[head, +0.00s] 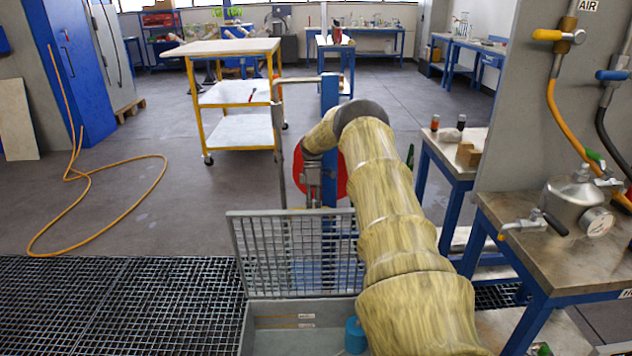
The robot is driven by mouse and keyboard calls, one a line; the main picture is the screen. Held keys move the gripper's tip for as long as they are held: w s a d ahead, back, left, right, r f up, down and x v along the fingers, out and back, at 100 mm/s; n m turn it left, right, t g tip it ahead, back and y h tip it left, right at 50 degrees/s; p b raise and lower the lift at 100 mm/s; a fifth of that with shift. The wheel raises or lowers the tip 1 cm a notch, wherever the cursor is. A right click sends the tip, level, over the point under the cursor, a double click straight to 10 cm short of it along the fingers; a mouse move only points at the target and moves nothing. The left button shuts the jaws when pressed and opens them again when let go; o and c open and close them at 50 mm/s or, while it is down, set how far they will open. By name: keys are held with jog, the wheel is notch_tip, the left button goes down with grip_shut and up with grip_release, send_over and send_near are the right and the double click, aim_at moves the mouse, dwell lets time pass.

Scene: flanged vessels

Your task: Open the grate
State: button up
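The grate (257,255) is a grey barred panel in the lower middle. It stands raised, roughly upright, along the far edge of a grey-walled pit (262,322) in the floor. The pit is uncovered in front of it, with pale labels on its inner wall and a blue object (355,335) at its right. My arm, in a wood-patterned cover, reaches from the lower right and hides the grate's right edge. My gripper (312,190) points down beyond the grate's top edge, before a red disc. Its fingers are small and partly hidden, so I cannot tell whether they touch anything.
Flat floor grating (110,300) covers the lower left. A blue post (330,95) and the red disc (343,182) stand behind my gripper. A yellow trolley (235,95) is farther back. A workbench with a metal vessel (577,200) is at right. An orange hose (110,175) lies left.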

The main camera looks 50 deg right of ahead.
notch_tip(320, 180, up, 10)
jog(key=shift+d+f, duration=0.25)
jog(key=shift+d, duration=0.05)
dwell(0.8)
